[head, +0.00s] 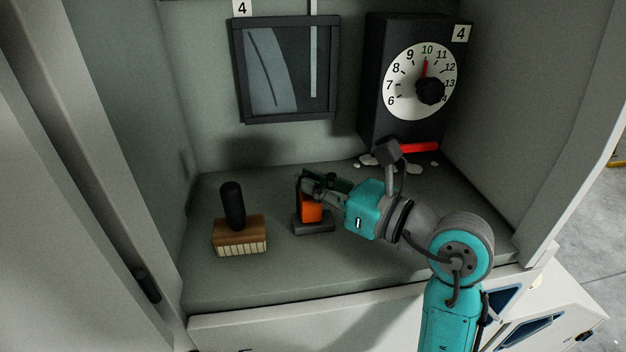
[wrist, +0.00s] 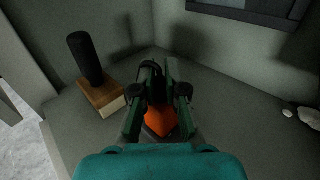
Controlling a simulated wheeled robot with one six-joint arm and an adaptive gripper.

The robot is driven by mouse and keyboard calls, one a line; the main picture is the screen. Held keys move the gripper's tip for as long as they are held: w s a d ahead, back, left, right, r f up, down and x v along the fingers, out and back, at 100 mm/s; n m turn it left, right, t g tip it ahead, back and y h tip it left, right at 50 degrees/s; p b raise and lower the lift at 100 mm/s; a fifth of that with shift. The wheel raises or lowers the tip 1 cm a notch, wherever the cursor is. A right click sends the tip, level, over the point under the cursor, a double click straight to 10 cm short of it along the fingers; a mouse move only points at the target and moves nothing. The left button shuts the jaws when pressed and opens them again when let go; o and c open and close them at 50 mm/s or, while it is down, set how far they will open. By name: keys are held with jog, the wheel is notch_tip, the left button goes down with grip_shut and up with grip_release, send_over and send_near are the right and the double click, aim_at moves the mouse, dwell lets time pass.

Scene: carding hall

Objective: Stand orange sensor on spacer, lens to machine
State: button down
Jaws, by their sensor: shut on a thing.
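The orange sensor (head: 311,209) is upright at the middle of the shelf, over a dark flat spacer (head: 313,227). It looks to rest on the spacer, but I cannot tell whether they touch. My gripper (head: 309,188) comes in from the right and is shut on the sensor's upper part. In the wrist view the orange body (wrist: 160,121) shows between my gripper's fingers (wrist: 159,85). The lens is hidden, so I cannot tell which way it faces.
A brush (head: 239,232) with a black handle stands to the left. A framed window (head: 286,70) is on the back wall. A dial box (head: 375,95) with a red bar (head: 419,148) stands at the back right, with white fluff (head: 368,159) below it. The shelf front is clear.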

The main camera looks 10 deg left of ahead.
jog(key=shift+f, duration=0.1)
jog(key=c, duration=1.2)
grip_release()
jog(key=shift+r, duration=0.2)
jog(key=v, duration=1.2)
jog(key=shift+f, duration=0.1)
